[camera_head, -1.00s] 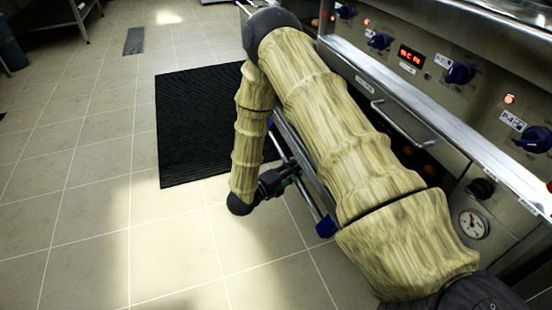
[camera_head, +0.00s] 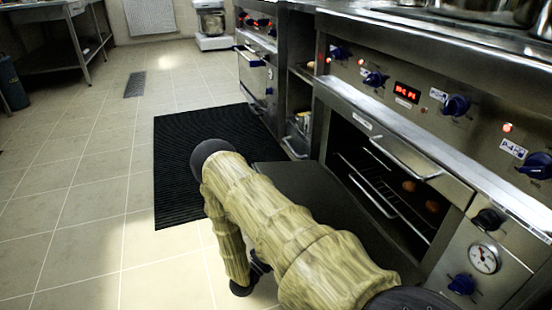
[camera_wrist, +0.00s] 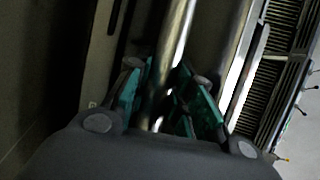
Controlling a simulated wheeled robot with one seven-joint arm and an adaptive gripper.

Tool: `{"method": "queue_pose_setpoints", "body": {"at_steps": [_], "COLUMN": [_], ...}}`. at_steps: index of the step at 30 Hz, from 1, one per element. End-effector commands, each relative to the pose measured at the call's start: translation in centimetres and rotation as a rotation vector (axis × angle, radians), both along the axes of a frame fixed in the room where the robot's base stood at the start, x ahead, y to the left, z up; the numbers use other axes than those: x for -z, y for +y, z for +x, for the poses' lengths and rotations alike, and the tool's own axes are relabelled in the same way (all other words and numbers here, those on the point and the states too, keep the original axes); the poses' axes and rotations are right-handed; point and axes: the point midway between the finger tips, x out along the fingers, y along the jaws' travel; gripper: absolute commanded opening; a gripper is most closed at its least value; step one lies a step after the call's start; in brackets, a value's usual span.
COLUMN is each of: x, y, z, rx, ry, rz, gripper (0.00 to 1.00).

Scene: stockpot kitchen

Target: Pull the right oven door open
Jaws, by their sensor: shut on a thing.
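The right oven's door (camera_head: 300,183) is folded down and stands wide open, its dark inner face up. The oven cavity (camera_head: 385,178) shows wire racks and a few round orange-brown things. My gripper (camera_head: 262,268) is low beyond the door, mostly hidden behind my arm in the head view. In the wrist view, the green fingers of my gripper (camera_wrist: 165,105) are shut on the shiny door handle bar (camera_wrist: 177,35), which runs between them. The handle is hidden in the head view.
A second oven (camera_head: 256,72) with its door shut stands farther back. Open shelves (camera_head: 300,125) lie between the ovens. A black mat (camera_head: 185,140) lies on the tiled floor. The floor at left (camera_head: 80,200) is clear. Control knobs (camera_head: 456,105) line the panel above.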

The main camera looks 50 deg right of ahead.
Motion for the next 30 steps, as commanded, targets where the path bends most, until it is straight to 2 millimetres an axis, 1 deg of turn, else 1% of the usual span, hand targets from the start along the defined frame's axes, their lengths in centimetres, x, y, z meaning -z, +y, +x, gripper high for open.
{"method": "queue_pose_setpoints", "body": {"at_steps": [1, 6, 17, 18, 20, 21, 22, 30], "x": [0.23, 0.51, 0.53, 0.54, 0.53, 0.54, 0.54, 0.57], "y": [-0.35, -0.76, -0.84, -0.83, -0.82, -0.79, -0.77, -0.66], "z": [-0.21, -0.64, -0.71, -0.71, -0.71, -0.7, -0.67, -0.61], "rx": [0.004, 0.011, 0.013, 0.013, 0.012, 0.012, 0.012, 0.01], "ry": [0.002, 0.008, 0.008, 0.008, 0.009, 0.009, 0.009, 0.009], "rz": [-0.007, -0.02, -0.021, -0.021, -0.021, -0.021, -0.021, -0.02], "gripper": [0.0, 0.0, 0.0, 0.25, 0.35, 0.43, 0.45, 0.45]}}
